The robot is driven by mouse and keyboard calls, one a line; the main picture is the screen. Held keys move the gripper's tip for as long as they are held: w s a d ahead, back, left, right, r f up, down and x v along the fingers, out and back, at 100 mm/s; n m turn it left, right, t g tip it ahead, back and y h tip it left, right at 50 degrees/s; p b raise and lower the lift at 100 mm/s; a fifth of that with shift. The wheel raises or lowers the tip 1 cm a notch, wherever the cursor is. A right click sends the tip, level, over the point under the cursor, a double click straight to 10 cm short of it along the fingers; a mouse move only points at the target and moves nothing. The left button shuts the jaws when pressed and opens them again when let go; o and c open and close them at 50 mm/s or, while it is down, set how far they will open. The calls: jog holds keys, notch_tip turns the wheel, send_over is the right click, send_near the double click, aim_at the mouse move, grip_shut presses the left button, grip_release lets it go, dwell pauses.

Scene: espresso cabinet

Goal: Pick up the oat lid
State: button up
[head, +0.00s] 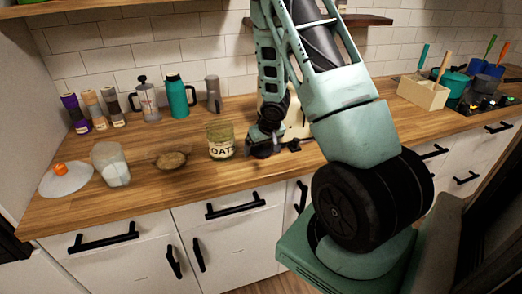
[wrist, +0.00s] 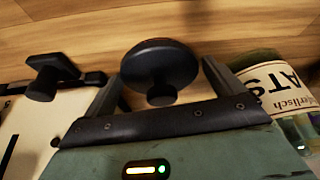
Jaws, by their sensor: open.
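In the wrist view a round black lid with a small knob (wrist: 160,62) lies on the wooden counter, apparently the oat lid. My gripper (wrist: 162,74) is open, with one finger on each side of the lid; I cannot tell whether they touch it. The glass jar labelled OATS (wrist: 285,85) is close to the right finger. In the head view the OATS jar (head: 221,142) stands upright just left of my gripper (head: 263,147). My gripper is low over the counter there, and the lid cannot be made out clearly behind it.
A cream object with black fittings (wrist: 25,125) is close on the gripper's left in the wrist view. On the counter (head: 135,195) are a shallow bowl (head: 171,160), a glass container (head: 112,165) and an orange-knobbed lid (head: 65,180). A teal flask (head: 178,97) stands behind.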

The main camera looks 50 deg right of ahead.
jog(key=c, duration=0.7)
jog(key=shift+r, duration=0.1)
